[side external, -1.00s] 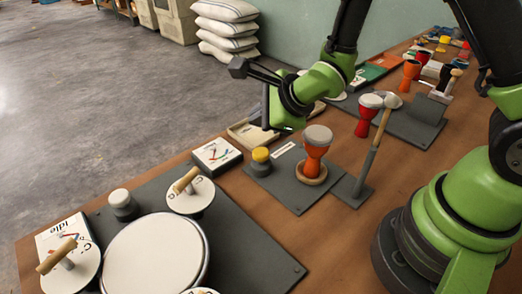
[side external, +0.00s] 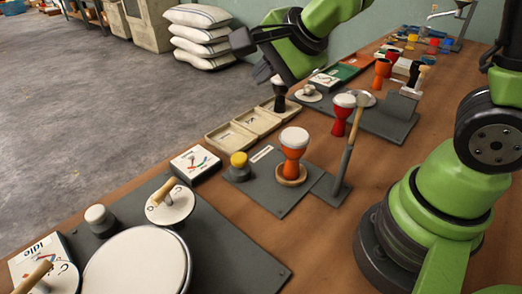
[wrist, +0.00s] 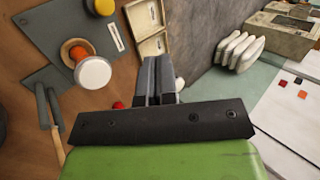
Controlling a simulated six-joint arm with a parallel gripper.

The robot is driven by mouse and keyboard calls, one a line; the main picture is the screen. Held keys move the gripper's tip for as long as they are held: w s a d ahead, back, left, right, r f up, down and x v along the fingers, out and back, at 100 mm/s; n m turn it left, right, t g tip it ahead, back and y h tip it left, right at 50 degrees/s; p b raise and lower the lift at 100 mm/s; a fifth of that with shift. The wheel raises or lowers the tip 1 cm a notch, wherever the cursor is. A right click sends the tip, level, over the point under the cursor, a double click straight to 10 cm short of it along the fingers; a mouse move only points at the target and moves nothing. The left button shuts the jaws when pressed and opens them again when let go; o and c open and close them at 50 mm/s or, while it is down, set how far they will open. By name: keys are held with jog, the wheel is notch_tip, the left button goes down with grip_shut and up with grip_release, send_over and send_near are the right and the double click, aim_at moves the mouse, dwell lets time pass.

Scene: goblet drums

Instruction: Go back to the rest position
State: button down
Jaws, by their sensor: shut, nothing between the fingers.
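My gripper (wrist: 157,68) is shut in the wrist view, its two dark fingers side by side with nothing between them. In the side view, my green wrist is raised above the back of the bench, near the wooden tray (side external: 232,136). The fingers are hard to make out there. A dark goblet drum (side external: 280,98) with a pale head stands just below the wrist. I cannot tell the exact gap between them. The orange goblet drum (side external: 294,152) stands upright in a wooden ring on a grey plate, apart from my gripper.
A red goblet drum (side external: 341,118) and an upright mallet (side external: 347,150) stand to the right of the orange drum. A yellow-topped pot (side external: 239,168) is at its left. A large pale drum (side external: 138,266) fills the front left. White sacks (side external: 197,35) lie beyond the bench.

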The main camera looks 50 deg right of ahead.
jog(key=s+r+n, duration=0.4)
jog(key=s+n, duration=0.2)
jog(key=s, duration=0.2)
jog(key=s+r+n+g+y, duration=0.1)
jog(key=s+r+n, duration=0.3)
jog(key=s+n, duration=0.3)
jog(key=shift+s, duration=0.55)
